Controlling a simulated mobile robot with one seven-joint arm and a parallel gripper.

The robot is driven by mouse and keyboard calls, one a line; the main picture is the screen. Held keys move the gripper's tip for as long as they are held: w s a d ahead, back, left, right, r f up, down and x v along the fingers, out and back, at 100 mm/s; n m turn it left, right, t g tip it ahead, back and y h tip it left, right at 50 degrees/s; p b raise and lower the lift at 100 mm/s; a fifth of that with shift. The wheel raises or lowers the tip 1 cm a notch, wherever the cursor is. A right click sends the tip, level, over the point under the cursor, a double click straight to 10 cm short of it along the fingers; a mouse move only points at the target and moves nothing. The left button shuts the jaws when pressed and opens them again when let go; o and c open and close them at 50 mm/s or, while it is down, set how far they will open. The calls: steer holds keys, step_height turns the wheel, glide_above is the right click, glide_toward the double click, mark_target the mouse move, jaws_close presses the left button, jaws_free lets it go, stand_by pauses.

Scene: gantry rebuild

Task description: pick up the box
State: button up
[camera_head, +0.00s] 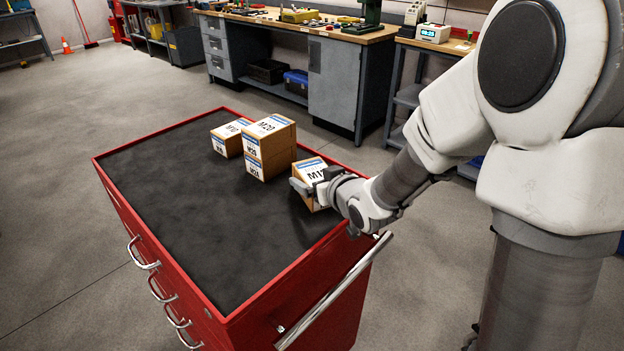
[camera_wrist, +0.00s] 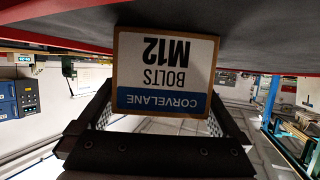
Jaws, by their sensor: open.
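A small cardboard box (camera_head: 312,168) with a white label stands on the dark top of the red cabinet, near its right edge. In the wrist view the same box (camera_wrist: 165,68) appears upside down, its label reading "M12 BOLTS CORVELANE" with a blue band. My gripper (camera_head: 316,187) is at this box, low over the cabinet top. In the wrist view my gripper (camera_wrist: 164,102) is open, with one finger at each side of the box's near face. Whether either finger touches it I cannot tell. My gripper hides part of the box in the head view.
Two stacked boxes (camera_head: 270,146), the upper marked M20, stand just left of the M12 box, with another box (camera_head: 230,138) beyond them. The red cabinet (camera_head: 226,314) has a raised rim and a side handle (camera_head: 335,290). Its top is clear at the front left.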

steer(key=c, duration=1.6)
steer(key=shift+r, duration=0.2)
